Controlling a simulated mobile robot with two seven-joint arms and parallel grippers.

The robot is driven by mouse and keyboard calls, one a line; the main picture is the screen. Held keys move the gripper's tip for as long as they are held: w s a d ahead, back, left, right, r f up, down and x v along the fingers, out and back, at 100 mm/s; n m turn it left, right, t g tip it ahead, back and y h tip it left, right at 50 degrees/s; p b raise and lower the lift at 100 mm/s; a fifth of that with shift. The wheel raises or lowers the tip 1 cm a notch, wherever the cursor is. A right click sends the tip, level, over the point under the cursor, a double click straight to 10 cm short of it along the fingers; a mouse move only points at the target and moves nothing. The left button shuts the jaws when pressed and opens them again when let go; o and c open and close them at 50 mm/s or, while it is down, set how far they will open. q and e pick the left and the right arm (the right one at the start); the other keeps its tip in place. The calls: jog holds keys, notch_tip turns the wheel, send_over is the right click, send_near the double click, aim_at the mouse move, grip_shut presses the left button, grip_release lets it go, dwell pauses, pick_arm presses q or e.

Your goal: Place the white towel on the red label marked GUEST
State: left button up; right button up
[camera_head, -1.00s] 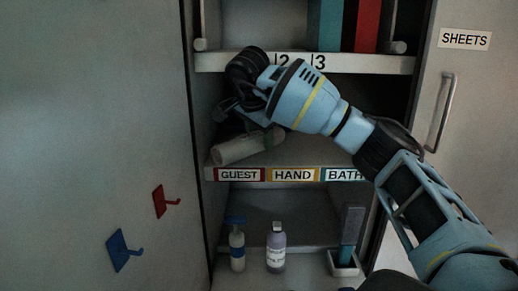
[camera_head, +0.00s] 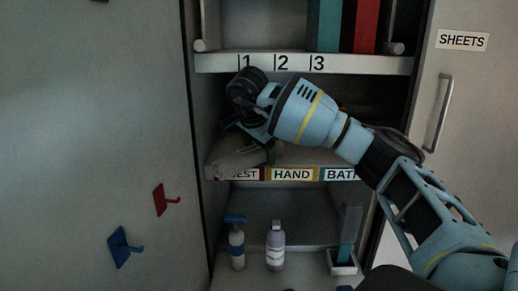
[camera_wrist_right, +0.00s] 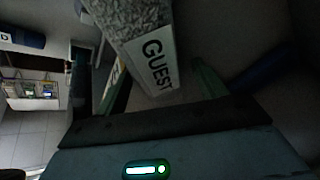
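The white towel (camera_head: 235,161) is a pale roll at the left end of the middle shelf. My right gripper (camera_head: 262,143) is over the right part of the towel. In the wrist view its green fingers (camera_wrist_right: 160,88) stand apart, with the label showing between them. Whether a finger touches the towel is hidden. My left gripper is not in view.
HAND (camera_head: 292,174) and BATH (camera_head: 340,174) labels lie to the right on the shelf edge. A numbered shelf (camera_head: 350,64) is above. A blue-topped bottle (camera_head: 236,247), purple bottle (camera_head: 275,248) and brush holder (camera_head: 343,264) stand below. A cabinet door (camera_head: 100,120) closes off the left.

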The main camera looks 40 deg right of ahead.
jog(key=v, duration=1.2)
jog(key=shift+r, duration=0.2)
